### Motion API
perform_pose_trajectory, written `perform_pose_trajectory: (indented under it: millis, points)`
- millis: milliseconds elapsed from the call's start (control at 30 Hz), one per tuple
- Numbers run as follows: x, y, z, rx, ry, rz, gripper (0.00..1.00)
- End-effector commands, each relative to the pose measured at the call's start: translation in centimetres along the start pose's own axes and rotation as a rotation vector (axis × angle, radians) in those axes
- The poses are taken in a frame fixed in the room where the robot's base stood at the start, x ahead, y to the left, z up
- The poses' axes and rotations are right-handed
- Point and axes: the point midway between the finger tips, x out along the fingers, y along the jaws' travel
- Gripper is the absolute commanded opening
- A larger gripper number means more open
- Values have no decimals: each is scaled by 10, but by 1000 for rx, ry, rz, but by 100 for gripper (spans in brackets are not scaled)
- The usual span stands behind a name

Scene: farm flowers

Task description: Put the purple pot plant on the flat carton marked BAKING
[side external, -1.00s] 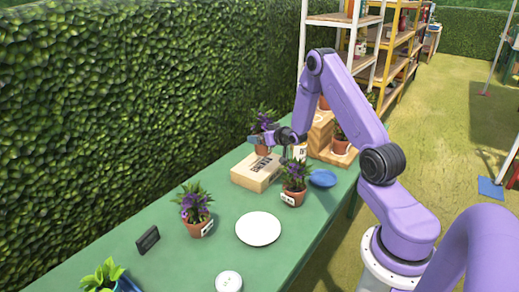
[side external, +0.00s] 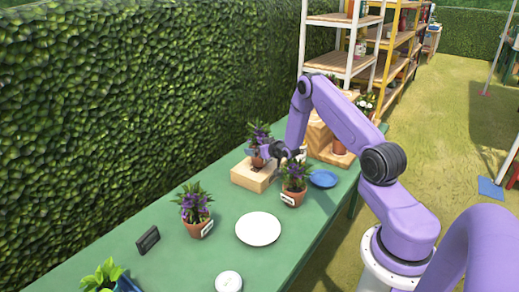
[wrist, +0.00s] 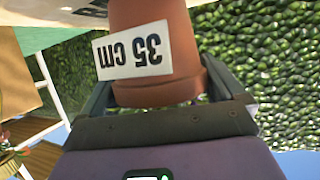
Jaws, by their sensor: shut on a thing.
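My gripper (side external: 267,155) is shut on a terracotta pot plant (side external: 258,161) with purple flowers. In the wrist view the held pot (wrist: 155,35) fills the space between my fingers and carries a white label reading "35 cm", seen upside down. The flat cardboard carton (side external: 246,181) lies on the green table. In the side view the held pot is upright over the carton's top, at or very near it; I cannot tell whether it touches. The carton's lettering is mostly hidden by the pot and gripper.
Two other purple-flowered pots stand on the table (side external: 170,262), one at front left (side external: 196,222) and one (side external: 293,196) just right of the carton. A white plate (side external: 258,229), a blue dish (side external: 323,178) and a small dark sign (side external: 148,240) lie nearby. Wooden crates stand behind.

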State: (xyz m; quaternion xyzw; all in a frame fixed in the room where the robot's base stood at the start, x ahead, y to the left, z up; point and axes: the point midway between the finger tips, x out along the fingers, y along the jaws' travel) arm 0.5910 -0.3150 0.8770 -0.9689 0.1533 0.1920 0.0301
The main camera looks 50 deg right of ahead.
Motion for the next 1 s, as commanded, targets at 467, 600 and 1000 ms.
perform_pose_trajectory:
  millis: [467, 600, 1000]
  points:
    - [1, 0, 2, 0, -1, 0, 100]
    - [-3, 0, 0, 0, -2, 0, 100]
    - [-55, 0, 0, 0, -3, 0, 100]
